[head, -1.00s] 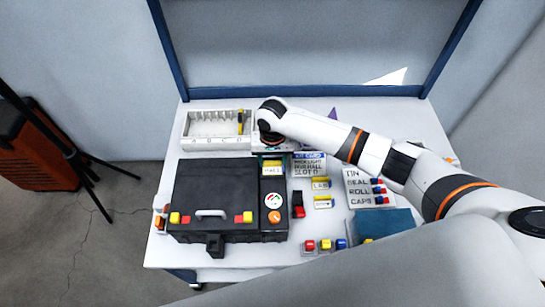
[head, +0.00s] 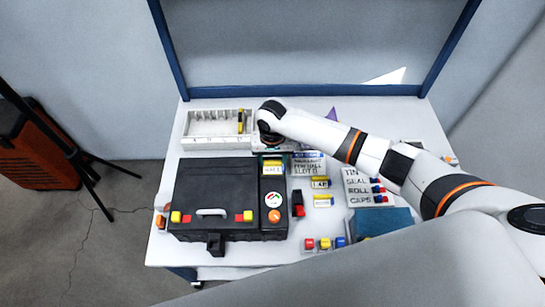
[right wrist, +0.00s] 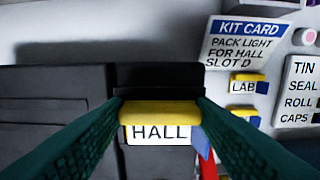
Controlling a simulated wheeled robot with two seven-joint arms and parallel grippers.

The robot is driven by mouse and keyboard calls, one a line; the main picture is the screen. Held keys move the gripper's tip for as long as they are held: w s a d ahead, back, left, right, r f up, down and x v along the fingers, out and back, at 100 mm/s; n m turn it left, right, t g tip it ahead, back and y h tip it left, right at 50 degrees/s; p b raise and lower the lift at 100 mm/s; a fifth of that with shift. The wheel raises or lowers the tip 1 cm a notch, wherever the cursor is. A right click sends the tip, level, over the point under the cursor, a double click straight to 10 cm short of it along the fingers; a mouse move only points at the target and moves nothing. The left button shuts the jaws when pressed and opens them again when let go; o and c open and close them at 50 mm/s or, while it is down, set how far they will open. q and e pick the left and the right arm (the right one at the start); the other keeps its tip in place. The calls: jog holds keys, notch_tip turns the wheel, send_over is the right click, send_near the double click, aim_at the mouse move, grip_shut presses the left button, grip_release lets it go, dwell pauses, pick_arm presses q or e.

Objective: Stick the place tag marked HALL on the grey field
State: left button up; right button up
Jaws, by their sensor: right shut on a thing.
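The place tag marked HALL (right wrist: 160,132) has a yellow top edge and a white face with black letters. My right gripper (right wrist: 160,108) is shut on it, one green finger at each end of the yellow edge. In the head view the tag (head: 272,167) shows just below my right gripper (head: 272,155), over the back of the narrow right section of the black case (head: 215,185). I cannot tell whether the tag touches the case. A grey field is not clearly distinguishable from the dark case surfaces. My left gripper is not in view.
Right of the case are a kit card (head: 309,164), a LAB tag (head: 320,183), another yellow-edged tag (head: 323,201) and a red-and-black item (head: 298,204). A list card (head: 357,190), teal box (head: 383,222) and coloured blocks (head: 309,244) lie farther right and front. A white tray (head: 190,145) stands behind.

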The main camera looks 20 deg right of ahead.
aim_at(273, 161)
dwell(0.3)
jog(key=o, duration=1.2)
jog(key=shift+o, duration=0.2)
notch_tip(273, 161, up, 7)
jog(key=p, duration=0.8)
jog(key=shift+p, duration=0.4)
jog(key=shift+s+f, duration=0.1)
jog(key=shift+f, duration=0.05)
